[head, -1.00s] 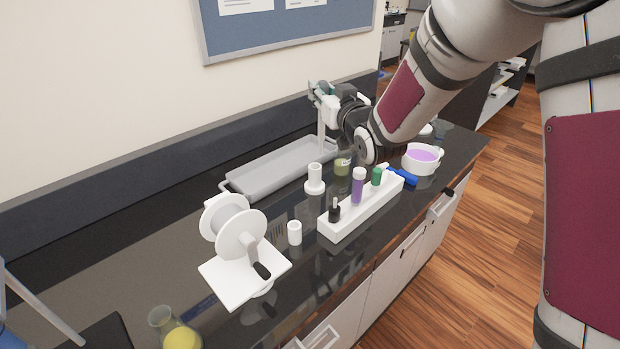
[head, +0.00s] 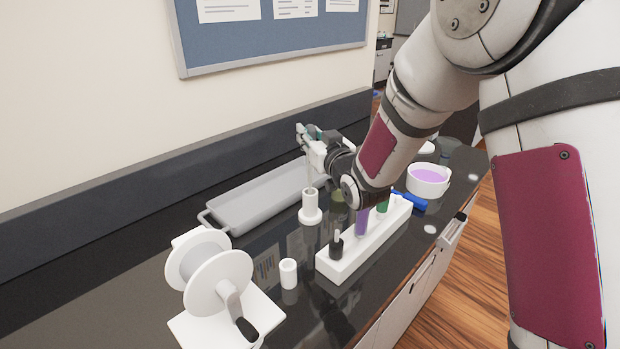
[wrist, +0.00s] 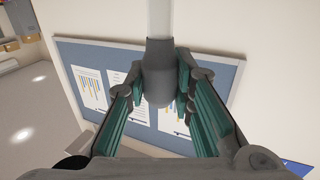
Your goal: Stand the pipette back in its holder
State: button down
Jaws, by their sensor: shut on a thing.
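My gripper (head: 308,138) is shut on the pipette in the head view. The pipette (head: 309,172) hangs upright below the fingers as a thin, pale tube. The white holder (head: 310,208), a short cylinder on a round base, stands on the dark bench directly below. The tube's lower end meets the holder's top; I cannot tell how deep it sits inside. In the wrist view, the fingers (wrist: 160,88) grip the pipette's dark grey bulb (wrist: 158,72), with its pale tube running up out of the frame.
A grey tray (head: 262,200) lies behind the holder. A white rack (head: 350,252) with several vials stands in front, right. A small white cup (head: 288,273) and a white spool stand (head: 208,280) are nearer. A bowl of purple liquid (head: 428,178) is at right.

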send_over(311, 180)
jog(key=shift+w+f, duration=0.15)
jog(key=shift+f, duration=1.45)
jog(key=shift+w+f, duration=0.15)
jog(key=shift+f, duration=1.6)
jog(key=c, duration=1.4)
grip_release()
